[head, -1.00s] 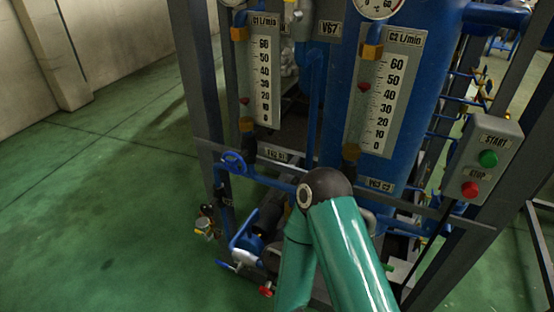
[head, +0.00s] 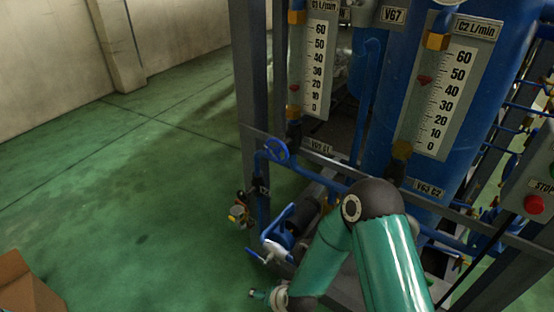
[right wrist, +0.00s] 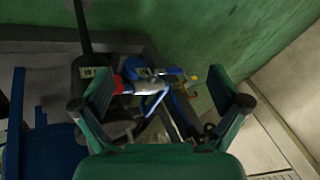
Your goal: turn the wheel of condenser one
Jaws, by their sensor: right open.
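The small blue handwheel (head: 276,150) is on blue piping at the left front of the frame, beside a label that seems to end in C1. My right arm's green links and dark elbow stand to the right of the wheel in the head view, with the wrist low at the bottom edge. The gripper itself is not clear there. In the right wrist view my right gripper (right wrist: 163,95) is open, its two fingers apart with nothing held. I cannot clearly pick out the handwheel in that view. My left gripper is out of view.
A blue lever valve (head: 282,236) and a small brass fitting (head: 239,212) sit below the wheel. A C1 flow meter (head: 315,60) stands above it. A dark upright post (head: 252,75) is at its left. Green floor (head: 130,190) is open, with a cardboard box (head: 28,285) lower left.

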